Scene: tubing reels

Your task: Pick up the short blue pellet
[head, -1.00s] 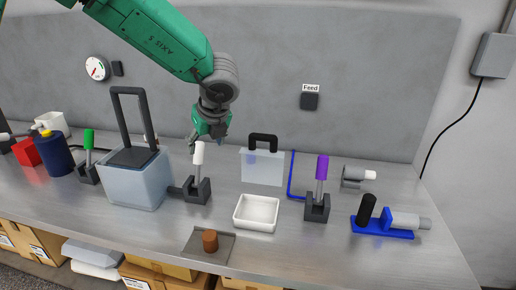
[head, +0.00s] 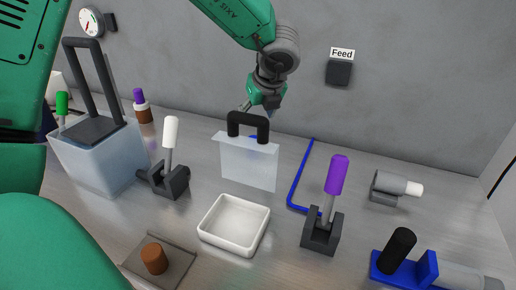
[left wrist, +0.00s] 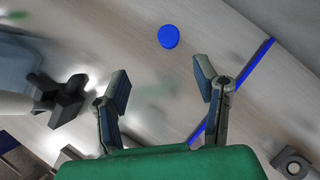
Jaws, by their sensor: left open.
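The blue pellet (left wrist: 169,37) shows in the left wrist view as a short round disc on the grey bench, beyond my fingertips. In the head view a small patch of blue (head: 252,137) shows by the black handle of the frosted panel; the panel may hide the rest. My left gripper (head: 266,108) hangs above and behind that panel, pointing down. In the left wrist view the left gripper (left wrist: 162,88) has its two fingers apart with nothing between them. The pellet is ahead of the gap, not between the fingers. My right gripper is not in view.
The frosted panel (head: 247,166) with its black handle stands in front of my gripper. A blue angled strip (head: 299,180) lies to its right. A white tray (head: 211,233), a purple-handled tool (head: 336,176) and a white-handled tool (head: 170,132) stand nearer. Bench around the pellet is clear.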

